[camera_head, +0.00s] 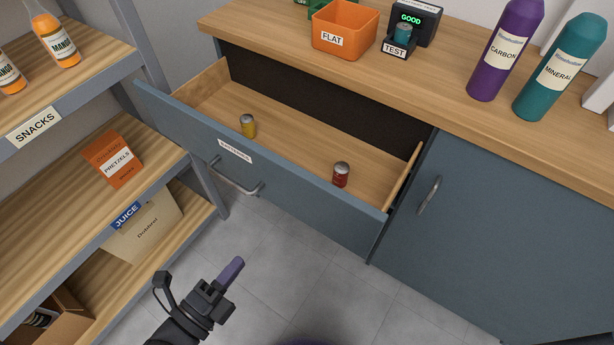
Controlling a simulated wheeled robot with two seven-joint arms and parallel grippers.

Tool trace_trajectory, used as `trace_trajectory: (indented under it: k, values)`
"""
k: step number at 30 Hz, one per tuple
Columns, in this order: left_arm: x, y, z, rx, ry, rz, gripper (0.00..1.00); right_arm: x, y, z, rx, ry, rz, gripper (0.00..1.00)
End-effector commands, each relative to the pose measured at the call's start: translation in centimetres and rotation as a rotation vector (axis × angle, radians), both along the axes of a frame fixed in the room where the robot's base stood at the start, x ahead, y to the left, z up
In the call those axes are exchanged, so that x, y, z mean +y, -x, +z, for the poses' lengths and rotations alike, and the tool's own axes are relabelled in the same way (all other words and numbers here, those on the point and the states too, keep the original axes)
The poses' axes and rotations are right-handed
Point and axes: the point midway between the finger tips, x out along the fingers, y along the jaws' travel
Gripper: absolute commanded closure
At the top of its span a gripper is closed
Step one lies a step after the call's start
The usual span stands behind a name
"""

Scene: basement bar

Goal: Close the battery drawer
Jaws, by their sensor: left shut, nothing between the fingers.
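The battery drawer (290,185) stands pulled out from the blue cabinet under the wooden counter. Its front is blue-grey with a white label (235,151) and a metal bar handle (235,182). Inside stand a yellow battery (248,126) and a red battery (341,175), apart from each other. My left gripper (232,270) is below and in front of the drawer, apart from the handle in the picture. Its fingers are shut with nothing between them. My right gripper is not in view.
A shelf rack (212,190) with bottles, a pretzels box (113,158) and a juice carton box (143,225) stands close at left. The counter holds an orange FLAT bin (345,30), a battery tester (411,22) and two bottles. Grey tiled floor before the drawer is clear.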

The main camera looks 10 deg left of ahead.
Motion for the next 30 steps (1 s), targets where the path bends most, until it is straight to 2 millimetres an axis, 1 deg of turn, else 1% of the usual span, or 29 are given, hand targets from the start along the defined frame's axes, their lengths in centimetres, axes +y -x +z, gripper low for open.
trace_trajectory:
  k: [2,5,11,18,21,25,30]
  values:
    - [-0.1,0.0,-0.1,0.002,0.000,0.000,1.00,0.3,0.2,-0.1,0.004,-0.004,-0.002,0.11]
    - [-0.5,-0.9,-0.1,0.001,0.002,0.000,1.00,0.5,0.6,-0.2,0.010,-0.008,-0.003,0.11]
    - [-2.3,-4.7,-0.2,-0.001,0.002,0.000,1.00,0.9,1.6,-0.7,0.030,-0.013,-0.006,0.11]
    - [-4.5,-9.3,-0.2,0.000,0.001,0.000,1.00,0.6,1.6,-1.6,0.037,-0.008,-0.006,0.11]
    - [-5.2,-10.8,-0.2,0.000,0.000,0.000,1.00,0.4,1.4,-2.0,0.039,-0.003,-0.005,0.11]
    - [-5.9,-12.1,-0.2,0.001,0.000,0.000,1.00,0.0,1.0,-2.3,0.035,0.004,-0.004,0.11]
    - [-6.1,-12.6,-0.1,0.004,0.000,0.001,1.00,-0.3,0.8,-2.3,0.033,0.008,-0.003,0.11]
